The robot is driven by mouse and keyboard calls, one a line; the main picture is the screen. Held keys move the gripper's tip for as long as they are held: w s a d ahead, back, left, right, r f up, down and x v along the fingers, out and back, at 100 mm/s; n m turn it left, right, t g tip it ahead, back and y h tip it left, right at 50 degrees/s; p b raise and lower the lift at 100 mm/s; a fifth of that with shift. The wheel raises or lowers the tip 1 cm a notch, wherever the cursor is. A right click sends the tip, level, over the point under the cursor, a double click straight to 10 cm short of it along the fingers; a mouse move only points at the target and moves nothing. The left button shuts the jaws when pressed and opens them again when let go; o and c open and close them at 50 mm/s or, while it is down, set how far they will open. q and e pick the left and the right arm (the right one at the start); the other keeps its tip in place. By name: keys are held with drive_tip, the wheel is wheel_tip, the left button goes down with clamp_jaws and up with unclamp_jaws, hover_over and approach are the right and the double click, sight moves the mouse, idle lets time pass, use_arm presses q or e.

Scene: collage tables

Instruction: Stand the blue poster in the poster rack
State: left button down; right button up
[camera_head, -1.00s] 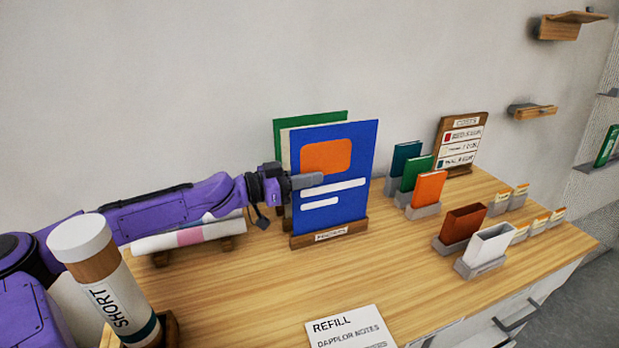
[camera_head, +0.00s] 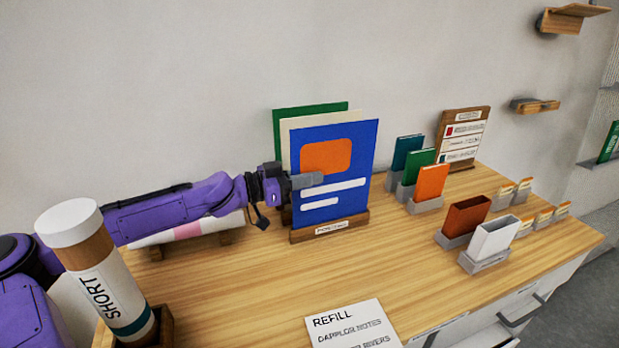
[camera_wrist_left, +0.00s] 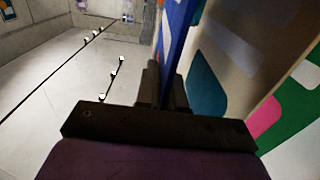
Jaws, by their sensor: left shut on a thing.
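The blue poster (camera_head: 345,160), with an orange block and white bars, stands upright in the front of the wooden poster rack (camera_head: 362,221). A cream poster (camera_head: 286,140) and a green poster (camera_head: 310,113) stand behind it. My left gripper (camera_head: 305,181) is at the blue poster's left edge, shut on it, with one finger across its front. In the left wrist view, the fingers (camera_wrist_left: 162,88) pinch the edge of the blue poster (camera_wrist_left: 176,35). The poster's lower edge meets the rack; whether it is fully seated I cannot tell. My right gripper is not in view.
A tube marked SHORT (camera_head: 98,275) stands in a wooden holder at the front left. A rolled sheet (camera_head: 190,230) lies behind my left arm. A REFILL card (camera_head: 350,325) lies at the front. Notebooks in stands (camera_head: 432,182) are on the right. The middle of the table is clear.

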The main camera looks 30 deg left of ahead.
use_arm(q)
drive_tip(key=c, duration=1.2)
unclamp_jaws()
drive_tip(key=shift+o, duration=0.2)
drive_tip(key=p+v, duration=0.5)
drive_tip(key=v, duration=0.5)
drive_tip(key=shift+s+a, duration=0.2)
drive_tip(key=shift+s, duration=0.05)
drive_tip(key=shift+d, duration=0.1)
drive_tip(key=b+x, duration=0.5)
drive_tip(key=x, duration=0.5)
drive_tip(key=shift+w, duration=0.25)
